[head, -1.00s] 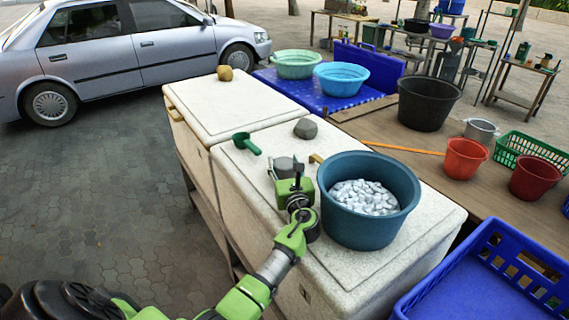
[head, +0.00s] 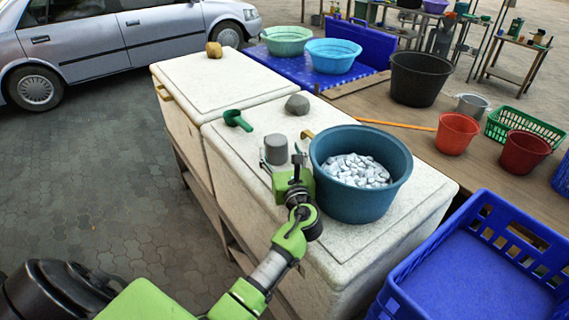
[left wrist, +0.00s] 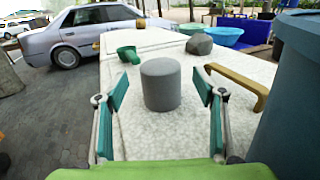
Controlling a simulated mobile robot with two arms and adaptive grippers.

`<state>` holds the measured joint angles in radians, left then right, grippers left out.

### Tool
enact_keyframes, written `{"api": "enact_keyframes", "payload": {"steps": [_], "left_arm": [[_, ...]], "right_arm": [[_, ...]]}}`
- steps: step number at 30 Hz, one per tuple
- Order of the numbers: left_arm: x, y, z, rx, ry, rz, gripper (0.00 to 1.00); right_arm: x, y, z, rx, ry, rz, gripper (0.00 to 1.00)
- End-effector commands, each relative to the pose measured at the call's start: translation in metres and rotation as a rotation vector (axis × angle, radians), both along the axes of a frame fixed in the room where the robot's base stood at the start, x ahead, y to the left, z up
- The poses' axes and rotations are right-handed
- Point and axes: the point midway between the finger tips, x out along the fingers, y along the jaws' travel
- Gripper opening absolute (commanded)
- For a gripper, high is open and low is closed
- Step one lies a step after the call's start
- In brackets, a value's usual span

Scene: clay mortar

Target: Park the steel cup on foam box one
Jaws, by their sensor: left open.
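The steel cup appears as a plain grey cylinder (head: 276,149), upright on the near white foam box (head: 400,222); it also shows in the left wrist view (left wrist: 161,85). A second white foam box (head: 215,82) adjoins it behind. I cannot tell which is box one. My left gripper (head: 282,164) is open just on the near side of the cup. In the left wrist view its fingers are spread to either side of the cup's line, with no visible contact. The cup's lower part is partly hidden by the gripper in the head view. My right gripper is not in view.
A blue tub (head: 355,205) of pale lumps stands close right of my left gripper. A green scoop (head: 238,120) and grey stone (head: 297,104) lie beyond the cup. A brown lump (head: 214,49) sits on the far box's back corner; its middle is clear.

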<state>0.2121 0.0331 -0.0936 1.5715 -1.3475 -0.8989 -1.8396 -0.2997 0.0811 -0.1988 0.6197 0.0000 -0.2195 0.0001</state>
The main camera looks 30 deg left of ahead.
Motion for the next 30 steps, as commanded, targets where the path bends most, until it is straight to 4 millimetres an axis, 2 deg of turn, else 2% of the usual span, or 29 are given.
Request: {"api": "enact_keyframes", "payload": {"steps": [3,9,30], "left_arm": [[-0.018,-0.018,-0.002,-0.003,0.000,-0.001,0.63],[-0.034,-0.035,-0.001,0.000,0.000,0.000,0.63],[-0.038,-0.037,0.000,0.001,-0.001,0.001,0.63]], "right_arm": [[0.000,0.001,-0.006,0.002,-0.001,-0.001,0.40],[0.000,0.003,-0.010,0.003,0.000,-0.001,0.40],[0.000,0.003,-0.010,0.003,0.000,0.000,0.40]]}}
